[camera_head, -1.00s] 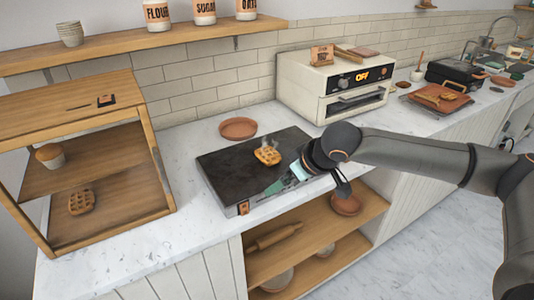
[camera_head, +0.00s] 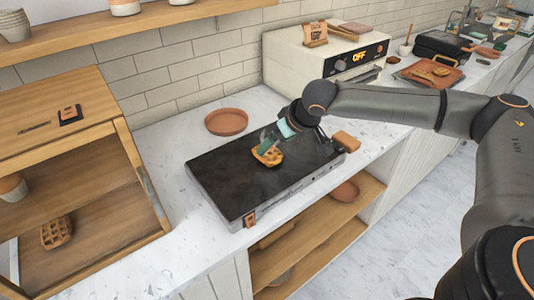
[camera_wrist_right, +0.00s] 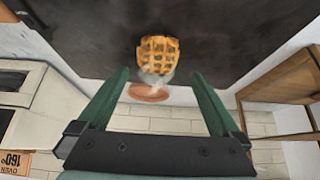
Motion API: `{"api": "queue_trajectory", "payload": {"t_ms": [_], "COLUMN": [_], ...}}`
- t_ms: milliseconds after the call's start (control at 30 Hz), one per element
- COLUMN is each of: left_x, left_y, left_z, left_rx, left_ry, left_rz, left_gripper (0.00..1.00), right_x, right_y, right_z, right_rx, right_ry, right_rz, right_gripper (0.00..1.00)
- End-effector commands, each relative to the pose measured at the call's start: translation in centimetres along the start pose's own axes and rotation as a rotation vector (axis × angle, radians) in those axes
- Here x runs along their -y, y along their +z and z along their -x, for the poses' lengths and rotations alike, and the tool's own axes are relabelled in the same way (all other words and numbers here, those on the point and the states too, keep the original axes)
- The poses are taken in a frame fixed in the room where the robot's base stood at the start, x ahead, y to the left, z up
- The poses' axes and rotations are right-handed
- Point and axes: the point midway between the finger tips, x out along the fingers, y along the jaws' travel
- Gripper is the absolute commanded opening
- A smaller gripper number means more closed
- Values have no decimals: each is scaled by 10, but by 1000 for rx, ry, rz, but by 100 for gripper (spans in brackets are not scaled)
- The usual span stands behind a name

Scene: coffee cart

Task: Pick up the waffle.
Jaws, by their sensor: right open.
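My right gripper (camera_head: 272,140) is open and empty. Its fingers are close to the waffle and overlap its far edge in the head view; I cannot tell whether they touch it. The open fingers (camera_wrist_right: 158,74) are spread wider than the waffle appears. My left gripper is not in view.
A terracotta plate (camera_head: 226,122) lies behind the griddle. A wooden cabinet (camera_head: 137,178) at left holds another waffle (camera_head: 56,232). A cream oven (camera_head: 290,64) stands behind my right arm. A brown block (camera_head: 346,141) is by the griddle's right end. Counter between cabinet and griddle is clear.

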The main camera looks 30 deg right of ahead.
Motion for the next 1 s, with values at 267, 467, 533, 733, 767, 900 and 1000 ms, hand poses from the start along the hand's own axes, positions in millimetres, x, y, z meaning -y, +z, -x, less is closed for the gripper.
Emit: {"api": "queue_trajectory", "payload": {"t_ms": [267,467,533,733,767,900,1000], "left_x": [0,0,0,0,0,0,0], "left_y": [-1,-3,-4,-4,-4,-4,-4], "left_z": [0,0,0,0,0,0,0], "left_rx": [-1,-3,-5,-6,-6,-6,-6], "left_ry": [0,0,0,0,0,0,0], "left_rz": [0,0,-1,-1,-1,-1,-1], "left_gripper": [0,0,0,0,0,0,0], "right_x": [-1,-4,-4,-4,-4,-4,-4], "right_y": [-1,-2,-2,-2,-2,-2,-2], "right_z": [-22,-50,-58,-64,-64,-64,-64], "right_rx": [-1,0,0,-1,-1,-1,-1], "right_ry": [1,1,1,1,1,1,1], "right_rz": [1,2,1,1,1,1,1], "right_gripper": [100,100,100,100,100,93,82]}}
